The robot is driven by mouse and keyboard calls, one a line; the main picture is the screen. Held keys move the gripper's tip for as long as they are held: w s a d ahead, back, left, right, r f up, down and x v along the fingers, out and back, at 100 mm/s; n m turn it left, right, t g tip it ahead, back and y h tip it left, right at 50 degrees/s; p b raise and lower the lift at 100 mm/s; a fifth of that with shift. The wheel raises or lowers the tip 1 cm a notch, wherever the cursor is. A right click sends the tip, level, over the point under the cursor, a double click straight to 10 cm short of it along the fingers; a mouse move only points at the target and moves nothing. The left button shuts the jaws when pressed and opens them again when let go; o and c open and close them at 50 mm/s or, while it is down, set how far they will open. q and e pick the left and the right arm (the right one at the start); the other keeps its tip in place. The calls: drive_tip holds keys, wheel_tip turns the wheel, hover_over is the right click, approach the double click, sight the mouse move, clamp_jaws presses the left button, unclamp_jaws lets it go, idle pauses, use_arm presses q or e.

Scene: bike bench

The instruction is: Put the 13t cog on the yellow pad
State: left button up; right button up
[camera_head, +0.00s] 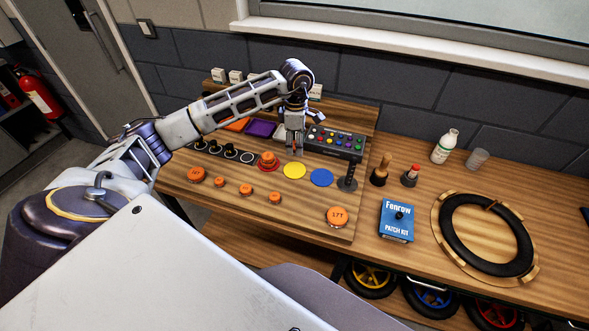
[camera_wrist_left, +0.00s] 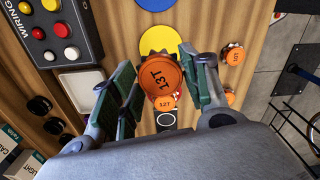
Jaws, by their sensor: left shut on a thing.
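The 13T cog (camera_wrist_left: 161,86), with a round orange face and dark teeth, is between the fingers of my left gripper (camera_head: 294,149) in the left wrist view. That gripper is shut on it. In the head view the cog is hard to make out at the fingertips. The yellow pad (camera_head: 294,171) lies flat on the bench just below the gripper in the picture, bare. In the wrist view the yellow pad (camera_wrist_left: 155,40) shows beyond the cog, partly covered by it. The gripper appears above the bench. My right gripper is not in view.
A 12T cog (camera_head: 268,158) sits on the red pad, left of the yellow pad. The blue pad (camera_head: 321,178) is bare. A control box (camera_head: 335,141) with coloured buttons stands close behind on the right. Several orange cogs, including a 17T (camera_head: 337,215), lie along the front.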

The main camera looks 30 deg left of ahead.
use_arm(q)
drive_tip(key=shift+s+a, duration=0.1)
drive_tip(key=shift+s, duration=0.05)
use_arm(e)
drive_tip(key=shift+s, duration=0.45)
use_arm(q)
drive_tip(key=p, duration=0.1)
hover_over(295, 170)
drive_tip(key=shift+f, duration=3.1)
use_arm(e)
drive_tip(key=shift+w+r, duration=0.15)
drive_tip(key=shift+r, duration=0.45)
use_arm(q)
drive_tip(key=shift+f, duration=0.1)
drive_tip(key=shift+f+p, duration=0.55)
drive_tip(key=shift+f, duration=1.2)
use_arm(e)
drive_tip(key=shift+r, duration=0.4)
